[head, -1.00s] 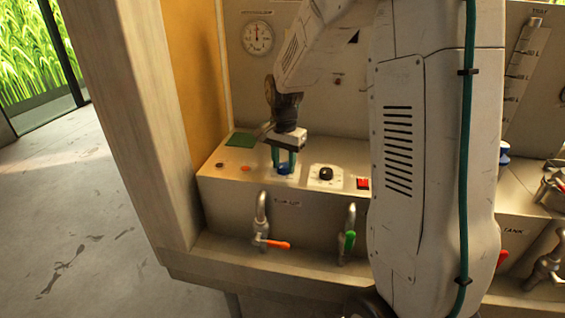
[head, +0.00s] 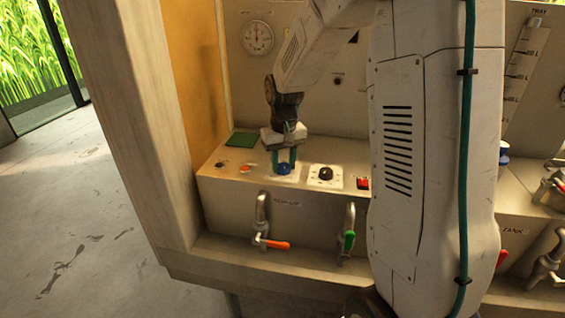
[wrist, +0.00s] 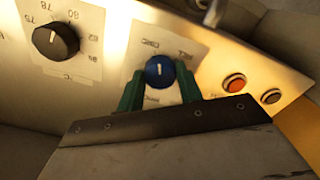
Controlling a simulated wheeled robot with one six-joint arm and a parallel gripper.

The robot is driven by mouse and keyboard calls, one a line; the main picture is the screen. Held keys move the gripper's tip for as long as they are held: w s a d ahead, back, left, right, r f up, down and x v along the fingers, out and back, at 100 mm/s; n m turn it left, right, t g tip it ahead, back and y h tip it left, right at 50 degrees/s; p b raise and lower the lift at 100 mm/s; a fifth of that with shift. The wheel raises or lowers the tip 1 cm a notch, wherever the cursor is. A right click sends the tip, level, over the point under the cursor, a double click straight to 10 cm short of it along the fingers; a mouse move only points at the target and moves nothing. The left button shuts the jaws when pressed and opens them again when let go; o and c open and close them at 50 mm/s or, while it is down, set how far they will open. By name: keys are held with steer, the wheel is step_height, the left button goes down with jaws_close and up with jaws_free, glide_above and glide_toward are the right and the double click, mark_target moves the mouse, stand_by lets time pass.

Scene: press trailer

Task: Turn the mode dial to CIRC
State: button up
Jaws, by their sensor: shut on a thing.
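The mode dial is a blue round knob (wrist: 160,71) on a white label plate (wrist: 178,45) on the sloping panel. It also shows in the head view (head: 284,169). Its short white mark points nearly straight up in the wrist view. Small upside-down words surround it; the one above and slightly left appears to read CIRC, and another is at the upper right. My gripper (wrist: 160,84) reaches down over the dial, with one green finger on each side, shut on the knob. The lower part of the plate is partly hidden by the fingers and gripper body.
A black dial (head: 326,174) with numbers sits right of the mode dial in the head view, then a red switch (head: 363,183). An orange button (head: 245,168) and a dark button (head: 222,164) lie left. Orange-handled (head: 275,245) and green-handled (head: 349,241) taps stand below.

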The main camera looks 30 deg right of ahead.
mark_target(284, 165)
steer(key=shift+w+r+n, duration=0.1)
steer(key=shift+n, duration=1.1)
steer(key=o, duration=1)
step_height(284, 165, up, 8)
steer(key=shift+f, duration=0.15)
